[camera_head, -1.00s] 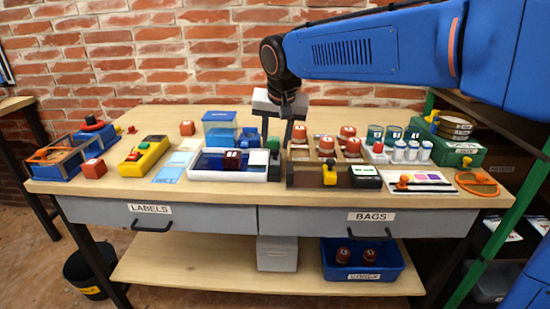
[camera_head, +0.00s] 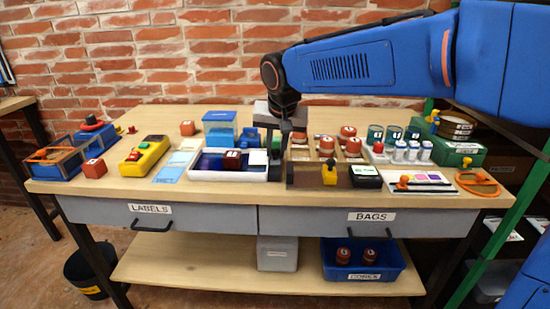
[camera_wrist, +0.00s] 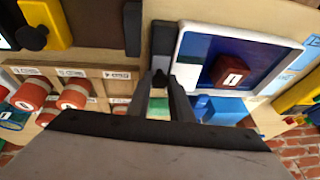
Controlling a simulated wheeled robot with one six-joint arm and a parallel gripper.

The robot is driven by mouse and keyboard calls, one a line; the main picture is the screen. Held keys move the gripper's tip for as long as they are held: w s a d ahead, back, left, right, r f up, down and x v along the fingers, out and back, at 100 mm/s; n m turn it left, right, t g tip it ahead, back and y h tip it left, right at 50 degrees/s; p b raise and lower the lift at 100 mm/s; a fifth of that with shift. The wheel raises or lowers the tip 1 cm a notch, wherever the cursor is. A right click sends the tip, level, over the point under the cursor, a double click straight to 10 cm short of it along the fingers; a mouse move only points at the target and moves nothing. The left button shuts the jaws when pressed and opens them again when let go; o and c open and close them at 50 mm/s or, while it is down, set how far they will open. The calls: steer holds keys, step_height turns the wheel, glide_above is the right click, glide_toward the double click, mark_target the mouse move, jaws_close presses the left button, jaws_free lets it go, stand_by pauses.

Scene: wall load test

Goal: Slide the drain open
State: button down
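A white-rimmed tray (camera_head: 228,176) with a dark blue inside stands mid-table; it fills the upper right of the wrist view (camera_wrist: 182,50). A dark grey strip (camera_wrist: 161,38) with a small black knob (camera_wrist: 160,76) lies beside the tray's rim, on its right side in the head view; I take this for the drain slide. My gripper (camera_head: 277,150) points down over it. In the wrist view the two fingers (camera_wrist: 161,84) are apart, with the knob showing between their tips. Contact with the knob cannot be made out. A dark red cube (camera_wrist: 229,71) sits in the tray.
A wooden rack (camera_head: 305,177) with red-brown jars stands close right of my gripper. A blue container (camera_head: 219,128) and a small green block (camera_wrist: 160,107) are close behind. A black box (camera_head: 366,177) and yellow piece (camera_head: 329,172) stand at the front right.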

mark_target(274, 165)
steer(key=shift+s, duration=0.75)
steer(key=shift+s+a+r, duration=0.1)
steer(key=shift+s, duration=1.15)
steer(key=c, duration=1.6)
jaws_free()
steer(key=shift+c, duration=0.2)
step_height(274, 165, up, 7)
